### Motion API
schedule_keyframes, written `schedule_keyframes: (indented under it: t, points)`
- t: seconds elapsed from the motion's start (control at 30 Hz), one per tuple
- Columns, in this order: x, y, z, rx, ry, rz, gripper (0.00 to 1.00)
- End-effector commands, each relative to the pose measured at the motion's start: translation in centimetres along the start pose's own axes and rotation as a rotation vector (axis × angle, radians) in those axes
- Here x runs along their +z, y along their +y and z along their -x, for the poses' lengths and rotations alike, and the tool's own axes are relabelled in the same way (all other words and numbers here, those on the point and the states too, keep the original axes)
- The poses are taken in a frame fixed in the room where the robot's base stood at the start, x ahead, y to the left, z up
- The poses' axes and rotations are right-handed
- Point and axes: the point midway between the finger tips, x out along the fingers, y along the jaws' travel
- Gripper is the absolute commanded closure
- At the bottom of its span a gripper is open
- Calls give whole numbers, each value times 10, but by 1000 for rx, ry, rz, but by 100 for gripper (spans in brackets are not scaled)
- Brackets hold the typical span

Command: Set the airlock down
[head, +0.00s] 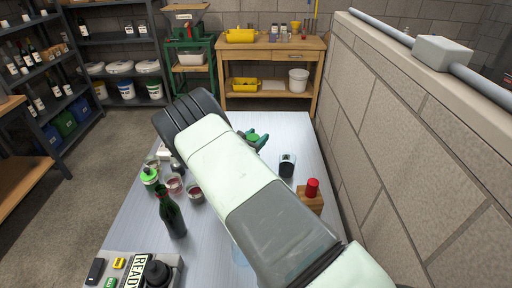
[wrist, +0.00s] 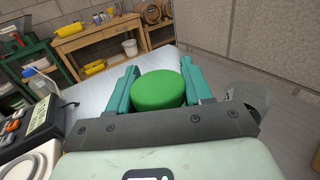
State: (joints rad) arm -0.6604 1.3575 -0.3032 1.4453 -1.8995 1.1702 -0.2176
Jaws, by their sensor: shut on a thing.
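My gripper (wrist: 158,82) has its two teal fingers on either side of a round green thing, which I take to be the airlock (wrist: 158,92). Only its green top shows in the wrist view; its lower part is hidden behind my gripper's body. In the head view the green airlock (head: 253,137) shows just past my arm, over the far part of the grey table (head: 302,137). My arm hides much of the gripper there, and I cannot tell whether the airlock touches the table.
A dark green bottle (head: 173,216), a green-lidded jar (head: 149,178) and small glasses (head: 195,192) stand left of my arm. A black-and-white item (head: 287,165) and a red-topped wooden block (head: 310,199) stand right. A block wall (head: 390,120) borders the table's right side. The far table end looks clear.

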Motion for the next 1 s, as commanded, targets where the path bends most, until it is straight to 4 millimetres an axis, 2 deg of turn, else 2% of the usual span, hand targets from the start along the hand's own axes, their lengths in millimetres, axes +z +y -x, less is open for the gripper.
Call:
schedule_keyframes:
  t: [0.23,0.6,0.63,0.77,1.0]
  points:
    - [-33,0,0,0,1,1,97]
    - [-38,0,1,1,1,1,97]
    - [-37,0,1,0,1,0,46]
    - [-37,0,1,0,1,0,26]
    - [-37,0,1,0,1,0,25]
